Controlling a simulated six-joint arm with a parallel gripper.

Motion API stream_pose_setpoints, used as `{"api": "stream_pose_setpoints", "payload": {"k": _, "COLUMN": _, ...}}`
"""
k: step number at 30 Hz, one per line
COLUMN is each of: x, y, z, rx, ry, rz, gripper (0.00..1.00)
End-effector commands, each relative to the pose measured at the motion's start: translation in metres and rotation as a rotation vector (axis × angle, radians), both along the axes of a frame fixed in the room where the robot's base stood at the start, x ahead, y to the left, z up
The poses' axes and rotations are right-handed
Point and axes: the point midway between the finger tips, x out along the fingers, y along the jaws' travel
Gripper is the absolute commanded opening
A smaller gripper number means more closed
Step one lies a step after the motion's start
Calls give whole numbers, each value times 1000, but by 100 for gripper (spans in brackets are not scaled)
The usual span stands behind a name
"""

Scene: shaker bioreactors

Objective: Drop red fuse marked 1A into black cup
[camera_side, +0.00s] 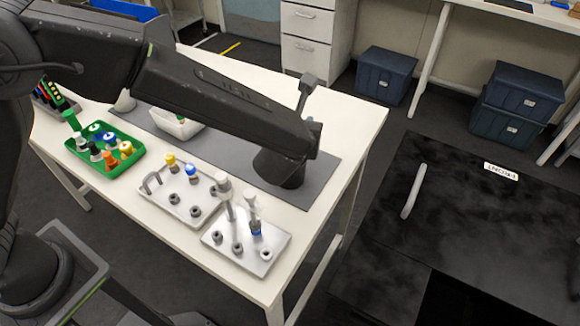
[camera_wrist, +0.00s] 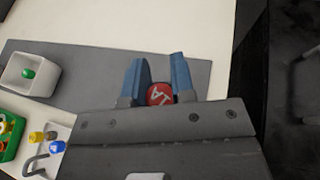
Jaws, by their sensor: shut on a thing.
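The red fuse (camera_wrist: 160,94), with a white 1A marking on its round face, is between the two blue fingers of my gripper (camera_wrist: 158,60) in the wrist view. My gripper is shut on it, over the right part of the grey mat (camera_wrist: 95,68). The lower part of the fuse is hidden behind the gripper body. In the side view my arm covers the fingers and the fuse cannot be made out. I cannot clearly pick out a black cup in either view.
A white bin (camera_side: 178,122) holds a green item (camera_wrist: 28,73). A green tray (camera_side: 84,158) holds several coloured pieces. Two pale racks (camera_side: 160,203) (camera_side: 222,256) with pegs and coloured-capped pieces stand at the table's front. The mat's far right part is bare.

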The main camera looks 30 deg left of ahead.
Motion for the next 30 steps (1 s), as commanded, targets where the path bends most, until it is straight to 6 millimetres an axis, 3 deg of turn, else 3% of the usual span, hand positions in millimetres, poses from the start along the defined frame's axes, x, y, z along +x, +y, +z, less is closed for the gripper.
{"api": "stream_pose_setpoints", "payload": {"k": 4, "x": 0, "y": 0, "z": -10, "rx": 1, "ry": 0, "rz": 0, "gripper": 0}}
{"api": "stream_pose_setpoints", "payload": {"k": 14, "x": 0, "y": 0, "z": -13, "rx": 0, "ry": 0, "rz": -1, "gripper": 0}}
{"api": "stream_pose_setpoints", "payload": {"k": 15, "x": 0, "y": 0, "z": -13, "rx": 0, "ry": 0, "rz": -1, "gripper": 25}}
{"api": "stream_pose_setpoints", "payload": {"k": 24, "x": 0, "y": 0, "z": -12, "rx": 0, "ry": 0, "rz": -1, "gripper": 53}}
{"api": "stream_pose_setpoints", "payload": {"k": 30, "x": 0, "y": 0, "z": -12, "rx": 0, "ry": 0, "rz": -1, "gripper": 53}}
